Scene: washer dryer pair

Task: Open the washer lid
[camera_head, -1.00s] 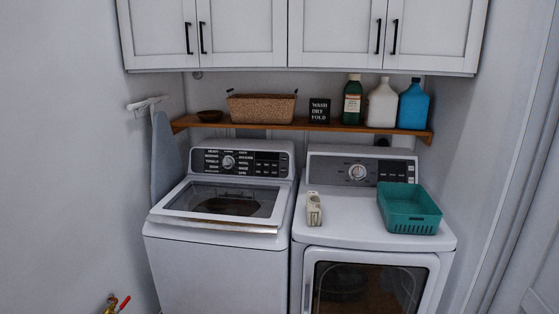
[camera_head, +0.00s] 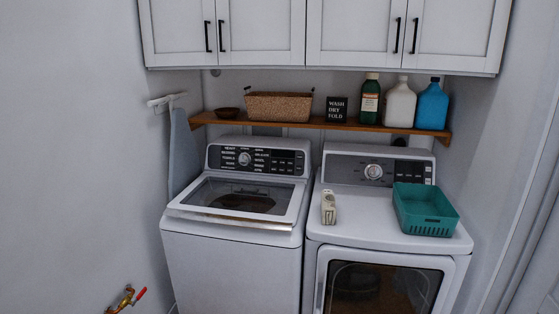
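The washer (camera_head: 232,268) is the white top-loading machine on the left. Its lid (camera_head: 237,198) has a dark glass window in a white frame and a metallic strip along the front edge. The lid lies shut on top of the washer, below the control panel (camera_head: 257,159) with its round knob. My gripper and arm do not show in the head view.
A front-loading dryer (camera_head: 330,238) stands to the right, with a teal basket (camera_head: 425,222) and a small cream box (camera_head: 328,207) on top. A wooden shelf (camera_head: 318,124) with bottles and a wicker basket (camera_head: 278,106) hangs above. An ironing board (camera_head: 182,150) hangs left. A brass valve (camera_head: 124,299) is at lower left.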

